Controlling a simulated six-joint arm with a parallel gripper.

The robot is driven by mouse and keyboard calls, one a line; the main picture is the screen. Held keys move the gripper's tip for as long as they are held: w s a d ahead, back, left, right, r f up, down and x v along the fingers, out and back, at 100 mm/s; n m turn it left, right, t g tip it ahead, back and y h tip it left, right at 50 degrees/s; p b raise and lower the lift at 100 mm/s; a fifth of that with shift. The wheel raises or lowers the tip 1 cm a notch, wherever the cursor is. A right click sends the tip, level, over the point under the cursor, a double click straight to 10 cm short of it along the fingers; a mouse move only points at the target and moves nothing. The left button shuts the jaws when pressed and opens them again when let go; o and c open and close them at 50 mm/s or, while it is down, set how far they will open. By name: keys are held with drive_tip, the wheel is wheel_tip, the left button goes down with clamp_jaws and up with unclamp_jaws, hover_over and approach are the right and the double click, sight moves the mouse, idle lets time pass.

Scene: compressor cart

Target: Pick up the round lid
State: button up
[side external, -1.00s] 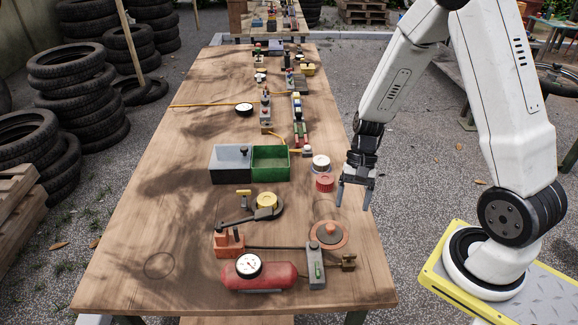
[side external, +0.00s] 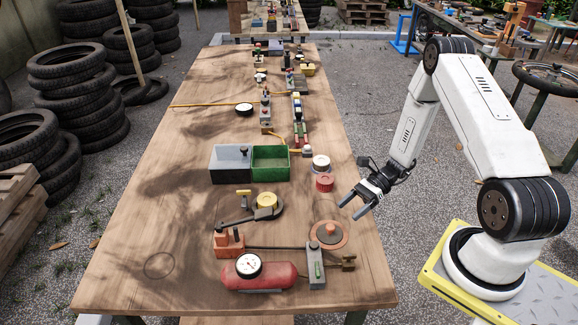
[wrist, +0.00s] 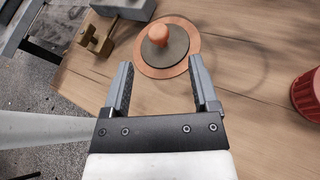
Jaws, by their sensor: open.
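The round lid (side external: 329,231) looks like a grey disc with an orange knob, resting on a wider copper-coloured disc near the front right of the table. In the wrist view the lid (wrist: 172,42) is at the top centre, just beyond my fingertips, its knob upright. My gripper (side external: 348,212) is tilted, with its fingers pointing down and left over the table's right side, behind and to the right of the lid. In the wrist view my gripper (wrist: 160,64) is open, with nothing between the fingers.
A red air tank (side external: 275,275) with a gauge and a grey block (side external: 316,268) with a brass fitting stand in front of the lid. A red cap (side external: 324,183) stands behind it, near a green bin (side external: 270,164). The table's front left (side external: 120,265) is clear.

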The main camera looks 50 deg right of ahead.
sight(331, 226)
drive_tip(key=shift+x, duration=1.3)
drive_tip(key=shift+a, duration=0.15)
drive_tip(key=shift+x, duration=2.5)
drive_tip(key=shift+s, duration=0.1)
drive_tip(key=shift+c, duration=0.2)
clamp_jaws()
